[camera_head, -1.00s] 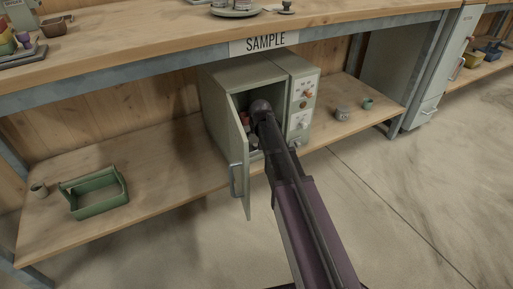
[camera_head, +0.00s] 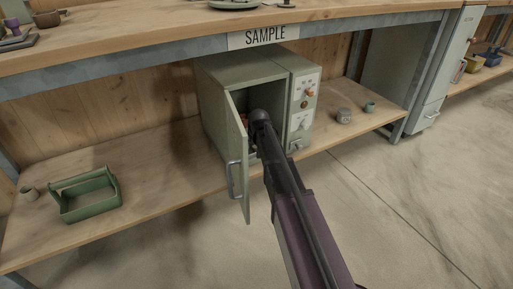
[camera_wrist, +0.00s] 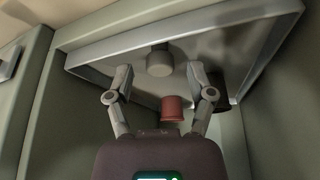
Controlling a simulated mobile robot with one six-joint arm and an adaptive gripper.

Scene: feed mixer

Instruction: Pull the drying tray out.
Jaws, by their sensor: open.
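The grey drying oven (camera_head: 238,68) stands on the lower shelf with its door (camera_head: 238,160) swung open to the left. My arm reaches into the opening, hiding most of the inside and my fingers in the head view. In the wrist view my gripper (camera_wrist: 160,82) is open, its two fingers apart. A pale tray with a raised rim (camera_wrist: 105,52) spans the top of that view. A grey cylinder (camera_wrist: 159,62) lies between the fingertips in the picture, and a red pot (camera_wrist: 172,108) shows below it. I cannot tell whether a finger touches the tray.
The oven's control panel (camera_head: 303,106) is right of the opening, close to my arm. The open door, with its handle (camera_head: 234,180), stands left of my arm. A green caddy (camera_head: 88,207) and small pots (camera_head: 344,115) are on the shelf. The bench edge runs above.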

